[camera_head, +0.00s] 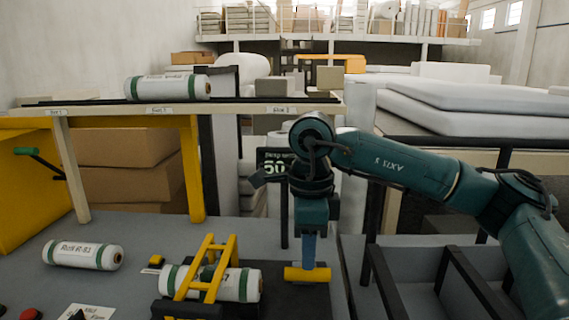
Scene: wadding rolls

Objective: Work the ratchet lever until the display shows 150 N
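A dark display (272,160) stands behind my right arm and reads "50" in the part I can see; my arm covers its right side. A yellow cylindrical grip (307,274), apparently the ratchet lever's handle, lies level beside the strapped roll. My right gripper (309,262) points down, its blue fingers ending at the grip. They overlap from this side, so I cannot tell whether they are closed on it. A white roll with green bands (238,285) lies in a dark cradle under a yellow frame (208,268). My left gripper is out of view.
Another roll (83,255) lies on the grey bench at left, and one (168,87) rests on the raised shelf. A green-handled lever (26,151) sticks out from the yellow cabinet. A red button (31,314) is at the front left. Dark-railed bins (440,285) stand at right.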

